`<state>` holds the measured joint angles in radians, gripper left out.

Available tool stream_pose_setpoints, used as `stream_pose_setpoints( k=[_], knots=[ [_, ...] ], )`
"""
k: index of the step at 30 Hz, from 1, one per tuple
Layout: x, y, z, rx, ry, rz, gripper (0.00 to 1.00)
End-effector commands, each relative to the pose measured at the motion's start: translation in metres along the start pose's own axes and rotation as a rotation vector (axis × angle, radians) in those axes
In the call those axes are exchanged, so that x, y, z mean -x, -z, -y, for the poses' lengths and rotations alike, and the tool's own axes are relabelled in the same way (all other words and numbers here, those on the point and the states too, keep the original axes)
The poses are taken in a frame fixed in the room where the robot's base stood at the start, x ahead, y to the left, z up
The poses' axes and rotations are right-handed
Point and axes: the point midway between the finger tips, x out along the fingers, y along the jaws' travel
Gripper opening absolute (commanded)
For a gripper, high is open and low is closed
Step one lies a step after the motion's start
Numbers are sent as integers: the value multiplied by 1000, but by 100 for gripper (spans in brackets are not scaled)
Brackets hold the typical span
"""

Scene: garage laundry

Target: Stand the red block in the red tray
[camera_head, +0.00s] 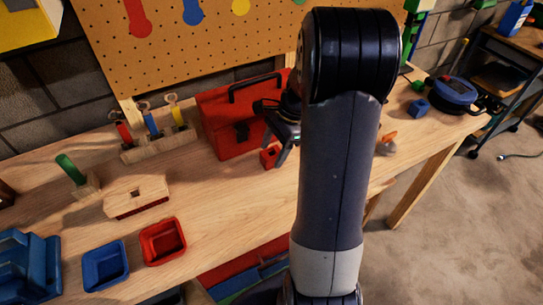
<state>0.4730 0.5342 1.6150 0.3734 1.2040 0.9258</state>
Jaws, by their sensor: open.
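The red block (269,156) stands on the wooden workbench in front of the red toolbox, partly covered by a gripper finger. The red tray (163,241) lies near the bench's front edge, to the left of the block, and looks empty. My gripper (281,148) is open, pointing down at the block, with its fingers close to it. I cannot tell whether the fingers touch the block. My arm hides the bench to the right of the gripper.
A blue tray (105,266) sits left of the red tray. A red toolbox (228,122) stands behind the block. A wooden box with a slot (137,196) and a rack of tools (160,146) stand to the left. Bare bench (225,196) lies between block and red tray.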

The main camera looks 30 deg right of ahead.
Motion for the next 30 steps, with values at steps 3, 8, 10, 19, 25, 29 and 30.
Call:
stream_pose_setpoints(
  k=[3, 8, 10, 19, 25, 29, 30],
  knots=[
    [-12, -1, -1, 0, -2, 0, 62],
    [-15, 0, 0, 1, 1, -1, 62],
    [-15, 0, 0, 1, 1, -1, 62],
    [-14, 0, 0, 1, 1, -1, 41],
    [-14, 0, 0, 1, 1, -1, 24],
    [-14, 0, 0, 1, 1, -1, 14],
    [-14, 0, 0, 1, 1, -1, 10]
  ],
)
